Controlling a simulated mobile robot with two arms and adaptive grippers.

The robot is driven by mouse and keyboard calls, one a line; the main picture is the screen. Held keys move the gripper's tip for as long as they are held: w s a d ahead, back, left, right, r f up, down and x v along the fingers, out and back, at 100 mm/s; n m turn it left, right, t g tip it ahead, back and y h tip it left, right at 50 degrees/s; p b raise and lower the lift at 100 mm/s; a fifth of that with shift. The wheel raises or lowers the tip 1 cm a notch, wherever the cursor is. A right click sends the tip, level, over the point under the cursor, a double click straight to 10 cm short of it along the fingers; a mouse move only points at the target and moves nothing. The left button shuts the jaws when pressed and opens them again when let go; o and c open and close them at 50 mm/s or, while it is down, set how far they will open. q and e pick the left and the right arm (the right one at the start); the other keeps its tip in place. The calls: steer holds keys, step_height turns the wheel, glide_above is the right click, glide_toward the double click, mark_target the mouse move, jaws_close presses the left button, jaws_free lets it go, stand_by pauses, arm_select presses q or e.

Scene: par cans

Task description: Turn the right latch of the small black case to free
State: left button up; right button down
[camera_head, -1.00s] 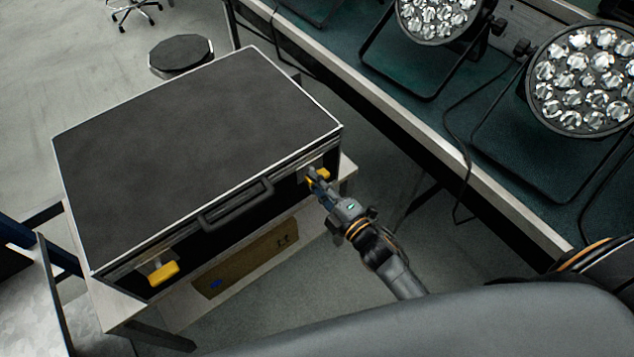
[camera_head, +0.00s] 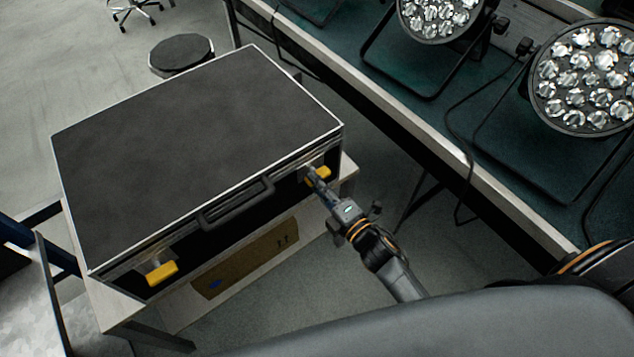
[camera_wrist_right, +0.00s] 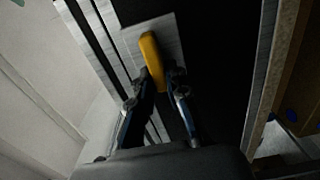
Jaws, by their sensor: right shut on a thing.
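The small black case (camera_head: 195,135) lies closed on a pale bench, its front with the carry handle (camera_head: 236,204) facing my side. The right latch (camera_head: 319,176) is yellow and sits at the right end of the front. It also shows in the right wrist view (camera_wrist_right: 151,60) on its metal plate. The left latch (camera_head: 163,273) is yellow too, at the left end. My right gripper (camera_head: 312,173) is at the right latch; in the wrist view its fingertips (camera_wrist_right: 155,88) are on both sides of the latch's near end, shut on it. My left gripper is not in view.
The pale bench (camera_head: 112,306) bears the case, with a brown box (camera_head: 246,260) below. A green-topped table (camera_head: 400,113) with par cans (camera_head: 585,78) and a cable stands right of the case. A round black stool (camera_head: 181,52) is behind it.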

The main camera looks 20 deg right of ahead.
steer(key=c, duration=1.3)
jaws_free()
steer(key=v, duration=1.2)
steer(key=shift+f, duration=0.1)
steer(key=s+d+f+m+g+h, duration=0.1)
steer(key=s+f+m+g+h, duration=0.2)
steer(key=f, duration=0.6)
steer(key=s+d+f+m+g+p, duration=0.1)
steer(key=s+f+m+g, duration=0.15)
steer(key=f+m, duration=0.45)
steer(key=s+d+f+m+g+h, duration=0.15)
steer(key=s+f, duration=0.25)
steer(key=f, duration=0.7)
steer(key=s+f+m+g, duration=0.2)
steer(key=s+f+g, duration=0.1)
steer(key=s, duration=0.4)
steer(key=s+d+f+m+g+h, duration=0.1)
steer(key=s+f+m+g, duration=0.2)
steer(key=s+f, duration=0.2)
steer(key=s+d+f+m+g, duration=0.1)
steer(key=s+f+m+g, duration=0.2)
steer(key=s+f, duration=0.2)
steer(key=shift+s+h+p, duration=0.3)
steer(key=shift+s+h, duration=0.05)
steer(key=shift+s, duration=1.5)
